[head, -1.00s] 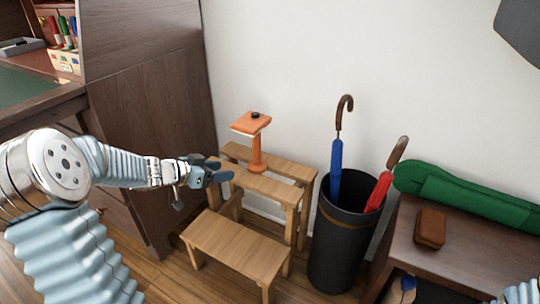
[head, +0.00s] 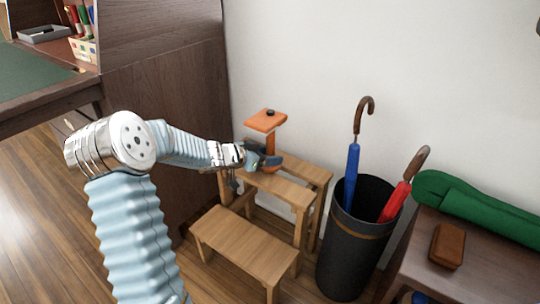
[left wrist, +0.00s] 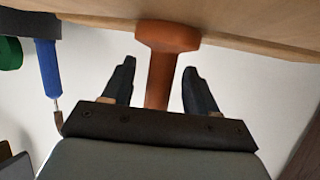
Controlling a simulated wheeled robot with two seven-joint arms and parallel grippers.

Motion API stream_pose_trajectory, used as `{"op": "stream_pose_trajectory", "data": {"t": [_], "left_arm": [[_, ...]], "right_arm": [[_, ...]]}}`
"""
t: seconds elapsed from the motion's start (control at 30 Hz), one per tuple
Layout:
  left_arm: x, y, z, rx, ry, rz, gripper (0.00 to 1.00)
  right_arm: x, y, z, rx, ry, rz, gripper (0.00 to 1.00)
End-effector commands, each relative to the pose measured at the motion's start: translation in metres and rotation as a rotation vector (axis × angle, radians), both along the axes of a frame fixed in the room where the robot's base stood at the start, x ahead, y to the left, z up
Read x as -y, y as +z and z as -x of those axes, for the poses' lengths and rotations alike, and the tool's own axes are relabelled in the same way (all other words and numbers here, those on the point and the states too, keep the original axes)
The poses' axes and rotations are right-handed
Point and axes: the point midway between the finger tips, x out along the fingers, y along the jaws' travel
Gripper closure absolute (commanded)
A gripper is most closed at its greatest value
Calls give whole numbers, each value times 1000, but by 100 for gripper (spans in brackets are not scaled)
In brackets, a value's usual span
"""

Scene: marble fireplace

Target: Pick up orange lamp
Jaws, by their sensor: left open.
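The orange lamp (head: 266,121) stands upright on the top of a wooden step stool (head: 282,189), against the white wall. It has a flat square head with a dark knob on top. My left gripper (head: 268,162) is at the lamp's stem, a little above the stool top, and hides part of the stem in the head view. In the left wrist view, which looks upside down, the lamp's stem (left wrist: 160,85) lies between the two spread dark fingers of my left gripper (left wrist: 160,66), with gaps on both sides. My right gripper is out of view.
A black bin (head: 350,245) with a blue umbrella (head: 352,175) and a red umbrella (head: 394,201) stands right of the stool. A dark wooden desk (head: 165,110) is at the left. A bench at right holds a brown case (head: 447,245) and a green roll (head: 475,207).

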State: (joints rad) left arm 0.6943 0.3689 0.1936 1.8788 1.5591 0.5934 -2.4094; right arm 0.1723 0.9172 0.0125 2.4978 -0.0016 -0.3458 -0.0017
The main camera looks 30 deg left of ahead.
Motion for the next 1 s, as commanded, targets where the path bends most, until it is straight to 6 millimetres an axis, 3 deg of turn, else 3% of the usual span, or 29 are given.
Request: {"op": "stream_pose_trajectory", "data": {"t": [0.2, 0.43, 0.8, 1.0], "left_arm": [[9, -11, -23, 1, -1, 1, 42], [10, -12, -24, 0, 0, 0, 42], [9, -12, -24, 0, 0, 0, 99], [9, -11, -24, 1, 0, 0, 100]], "right_arm": [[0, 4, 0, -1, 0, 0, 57], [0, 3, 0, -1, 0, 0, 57], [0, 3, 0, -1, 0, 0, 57], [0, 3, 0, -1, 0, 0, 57]]}}
